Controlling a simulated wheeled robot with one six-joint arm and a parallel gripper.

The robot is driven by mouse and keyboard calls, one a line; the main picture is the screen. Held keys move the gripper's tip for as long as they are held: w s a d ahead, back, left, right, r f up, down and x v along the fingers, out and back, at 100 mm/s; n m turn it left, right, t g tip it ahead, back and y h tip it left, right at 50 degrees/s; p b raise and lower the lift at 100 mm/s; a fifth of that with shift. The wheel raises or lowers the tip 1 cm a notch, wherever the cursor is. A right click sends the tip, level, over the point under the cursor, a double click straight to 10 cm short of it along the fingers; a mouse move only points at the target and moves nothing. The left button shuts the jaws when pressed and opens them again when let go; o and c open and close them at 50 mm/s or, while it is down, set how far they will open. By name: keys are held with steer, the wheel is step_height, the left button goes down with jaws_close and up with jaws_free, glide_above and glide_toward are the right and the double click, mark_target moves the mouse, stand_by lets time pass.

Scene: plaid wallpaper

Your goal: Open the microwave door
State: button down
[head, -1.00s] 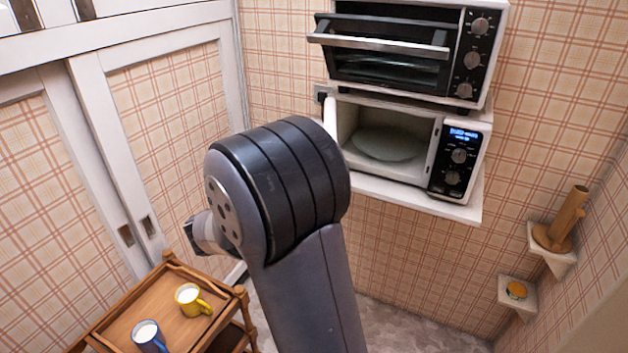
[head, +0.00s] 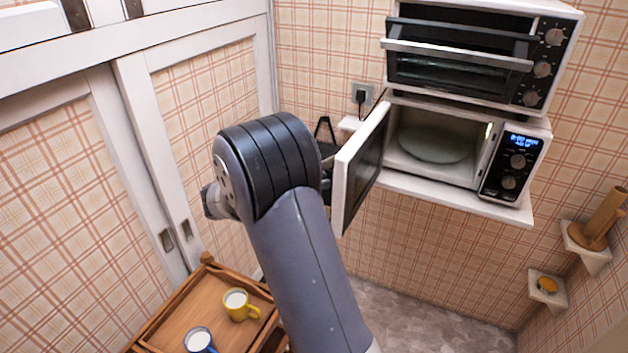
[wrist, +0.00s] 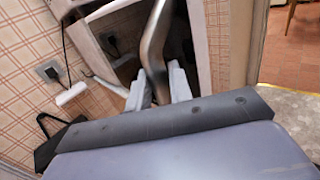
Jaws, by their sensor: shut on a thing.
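The white microwave (head: 512,168) sits on a wall shelf, and its cavity with a round glass plate (head: 432,143) is exposed. Its door (head: 361,168), with a dark window, stands swung wide out from the left side. In the wrist view, the curved metal door handle (wrist: 155,38) runs down between the fingers of my gripper (wrist: 160,88), which is shut on it. The door's pale frame (wrist: 204,45) shows just beyond. In the head view, my arm hides the gripper and the handle.
A toaster oven (head: 460,62) with its door ajar sits on top of the microwave. A wooden cart (head: 190,310) with a yellow mug (head: 238,304) and a blue mug (head: 199,341) is at lower left. Small corner shelves (head: 590,258) are at right. White sliding doors (head: 150,160) stand at left.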

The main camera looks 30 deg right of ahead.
steer(key=shift+d+r, duration=0.1)
steer(key=shift+r, duration=0.05)
steer(key=c, duration=1.7)
jaws_free()
steer(key=shift+c, duration=0.2)
steer(key=shift+o, duration=1.4)
steer(key=shift+d, duration=0.2)
steer(key=shift+a, duration=0.1)
steer(key=b+v, duration=0.2)
steer(key=v, duration=0.8)
steer(key=shift+w+a, duration=0.1)
steer(key=shift+a, duration=0.3)
